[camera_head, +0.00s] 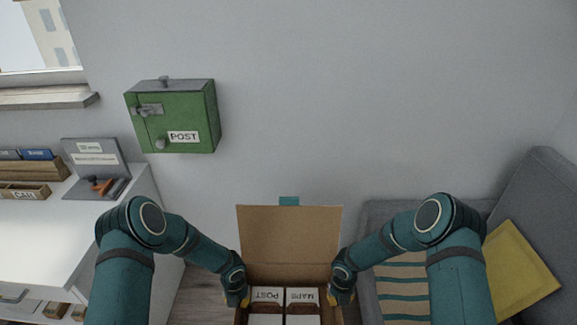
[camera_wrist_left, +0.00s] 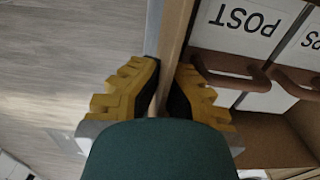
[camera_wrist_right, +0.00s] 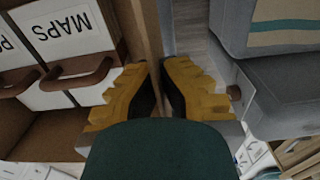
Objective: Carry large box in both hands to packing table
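The large box (camera_head: 290,238) is brown cardboard with its top open and a tall flap standing up at the far side. It sits low between my two arms and holds white parts labelled POST and MAPS. My left gripper (camera_head: 238,295) is at its left wall; in the left wrist view my yellow fingers (camera_wrist_left: 168,85) pinch that wall (camera_wrist_left: 174,35). My right gripper (camera_head: 342,293) is at the right wall; in the right wrist view the fingers (camera_wrist_right: 153,80) pinch it (camera_wrist_right: 146,30). The box's underside and near side are hidden. No table is labelled as the packing table.
A white desk (camera_head: 40,240) with small trays (camera_head: 25,190) stands at the left. A green POST box (camera_head: 180,120) hangs on the wall. A grey sofa (camera_head: 545,190) with a yellow cushion (camera_head: 515,270) and striped cloth (camera_head: 400,285) is close on the right.

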